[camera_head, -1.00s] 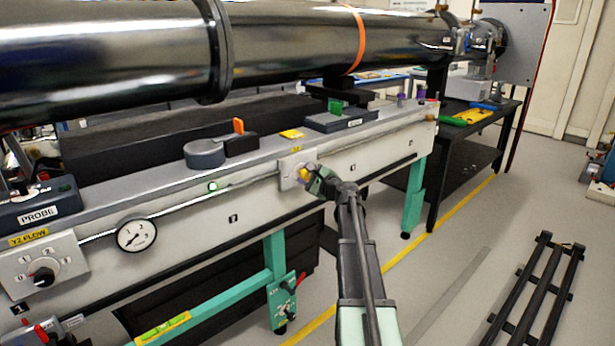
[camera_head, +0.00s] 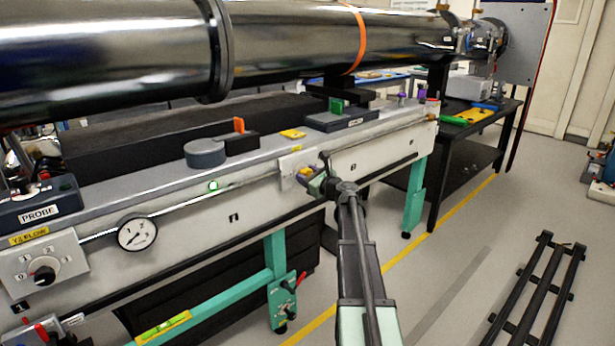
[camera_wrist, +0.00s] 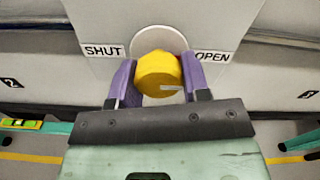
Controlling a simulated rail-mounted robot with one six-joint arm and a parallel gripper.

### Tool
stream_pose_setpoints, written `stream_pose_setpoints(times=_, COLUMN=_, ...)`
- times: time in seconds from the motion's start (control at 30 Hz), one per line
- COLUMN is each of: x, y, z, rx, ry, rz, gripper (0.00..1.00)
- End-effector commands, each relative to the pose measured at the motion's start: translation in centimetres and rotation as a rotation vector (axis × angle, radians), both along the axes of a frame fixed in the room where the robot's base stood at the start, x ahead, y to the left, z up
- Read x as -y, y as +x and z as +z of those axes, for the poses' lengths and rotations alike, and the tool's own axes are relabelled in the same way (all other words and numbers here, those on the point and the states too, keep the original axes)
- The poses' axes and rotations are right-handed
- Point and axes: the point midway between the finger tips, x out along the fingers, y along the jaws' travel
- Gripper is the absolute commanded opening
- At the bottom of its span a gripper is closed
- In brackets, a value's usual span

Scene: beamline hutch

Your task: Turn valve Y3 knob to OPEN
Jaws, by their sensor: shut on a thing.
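The yellow knob (camera_wrist: 158,75) sits on a round white disc on a pale valve plate (camera_wrist: 105,22). A SHUT label (camera_wrist: 104,51) is left of it and an OPEN label (camera_wrist: 212,56) right of it. A small white mark shows on the knob's lower right side. My gripper (camera_wrist: 160,82) has its purple fingers shut on the knob, one on each side. In the head view, my gripper (camera_head: 309,173) reaches the plate (camera_head: 288,165) on the bench front and hides most of the knob.
A dial gauge (camera_head: 137,233) and a Y2 FLOW selector (camera_head: 42,270) are on the bench front to the left. A small green lamp (camera_head: 213,185) shows between gauge and valve. A large steel pipe (camera_head: 280,42) runs above the bench. Floor at right holds a black rail frame (camera_head: 535,290).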

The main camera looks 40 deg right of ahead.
Motion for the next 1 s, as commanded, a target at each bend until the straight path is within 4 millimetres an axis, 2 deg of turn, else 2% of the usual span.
stream_pose_setpoints(times=0.37, x=-0.1, y=-0.1, z=-0.1, rx=-0.001, ry=0.006, rz=0.001, gripper=0.20)
stream_pose_setpoints(times=0.4, x=-0.1, y=-0.1, z=-0.1, rx=-0.001, ry=0.006, rz=0.001, gripper=0.45)
stream_pose_setpoints(times=0.57, x=0.0, y=-0.1, z=0.0, rx=-0.001, ry=0.006, rz=0.001, gripper=0.69)
stream_pose_setpoints(times=0.87, x=0.0, y=-0.4, z=0.0, rx=-0.001, ry=0.005, rz=0.000, gripper=0.69)
stream_pose_setpoints(times=1.0, x=0.1, y=-2.6, z=0.0, rx=0.000, ry=0.005, rz=-0.001, gripper=0.69)
